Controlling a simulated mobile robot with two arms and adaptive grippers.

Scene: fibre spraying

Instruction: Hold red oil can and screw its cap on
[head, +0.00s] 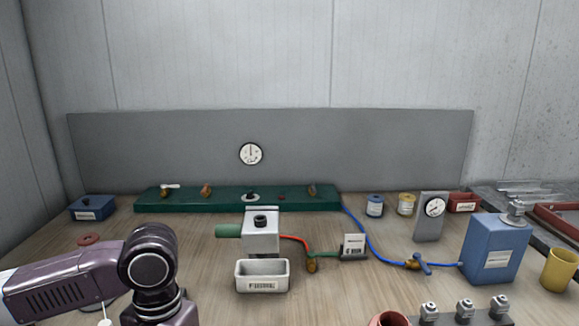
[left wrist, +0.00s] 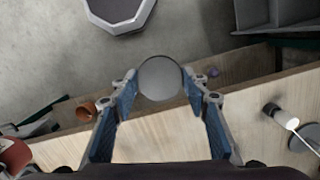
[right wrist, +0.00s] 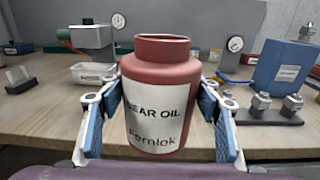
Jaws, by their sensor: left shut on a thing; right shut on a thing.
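The red oil can (right wrist: 158,68), with a white "GEAR OIL" label, stands upright between the blue-padded fingers of my right gripper (right wrist: 160,88), which is shut on it. Its neck is uncapped in the right wrist view. Its open red mouth (head: 388,319) shows at the bottom edge of the head view. My left gripper (left wrist: 160,80) is shut on a round grey disc, which looks like the cap (left wrist: 160,78). The cap is near the table's front edge, apart from the can. Both grippers are outside the head view.
A blue can (head: 494,248) and a yellow cup (head: 558,270) stand at the right. Small metal fittings (head: 465,309) sit right of the red can. A white tray (head: 262,276) and a grey block (head: 261,231) stand mid-table. The left front of the wooden table (left wrist: 160,140) has bare room.

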